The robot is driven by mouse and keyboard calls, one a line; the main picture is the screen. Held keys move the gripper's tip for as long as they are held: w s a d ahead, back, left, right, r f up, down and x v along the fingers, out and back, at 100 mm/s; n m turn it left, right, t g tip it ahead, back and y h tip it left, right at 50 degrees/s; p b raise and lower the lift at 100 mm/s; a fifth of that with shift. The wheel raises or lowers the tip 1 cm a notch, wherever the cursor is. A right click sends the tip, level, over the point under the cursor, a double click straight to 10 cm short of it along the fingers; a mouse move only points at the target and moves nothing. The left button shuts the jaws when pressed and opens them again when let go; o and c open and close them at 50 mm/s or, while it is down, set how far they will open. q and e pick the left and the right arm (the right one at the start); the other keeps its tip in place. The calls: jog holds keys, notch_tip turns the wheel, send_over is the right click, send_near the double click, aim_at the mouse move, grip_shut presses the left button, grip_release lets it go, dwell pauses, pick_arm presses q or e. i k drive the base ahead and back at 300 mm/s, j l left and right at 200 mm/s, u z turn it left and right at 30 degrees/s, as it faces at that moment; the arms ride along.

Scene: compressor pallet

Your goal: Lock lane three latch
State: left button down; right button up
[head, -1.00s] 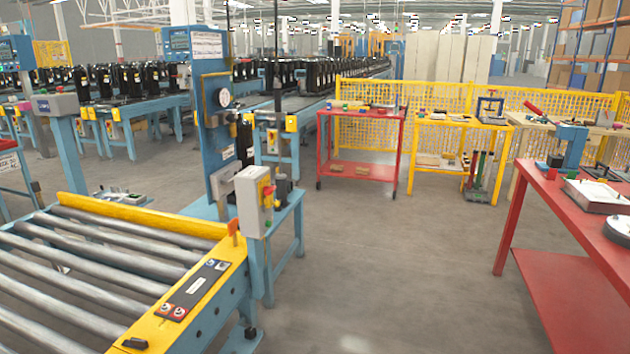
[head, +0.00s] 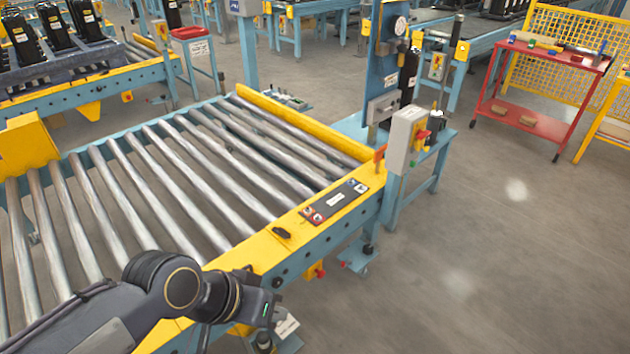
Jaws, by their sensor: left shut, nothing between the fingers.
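A roller lane (head: 235,180) with steel rollers and a yellow edge rail fills the left and middle of the head view. A small orange-red tab (head: 380,155) stands upright at the rail's far corner. A black piece (head: 282,232) lies on the rail, and a red knob (head: 320,272) shows under it. I cannot tell which of these is the lane three latch. My left gripper (head: 264,342) is at the bottom, shut and empty, outside the near part of the rail and apart from these parts. My right gripper is out of view.
A control panel (head: 335,202) with buttons lies on the rail. A grey box (head: 407,140) with a red switch stands past the far corner. A red cart (head: 525,130) is at the upper right. The floor at the right is clear.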

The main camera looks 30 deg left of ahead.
aim_at(281, 231)
jog(key=u, duration=1.75)
jog(key=i+l+u, duration=0.1)
jog(key=u, duration=0.4)
jog(key=l+u, duration=0.2)
jog(key=u, duration=0.25)
jog(key=l+u, duration=0.45)
jog(key=l, duration=0.3)
jog(key=l+u, duration=0.45)
jog(key=l, duration=0.3)
jog(key=k+l, duration=0.1)
jog(key=l, duration=0.95)
jog(key=k+u, duration=0.05)
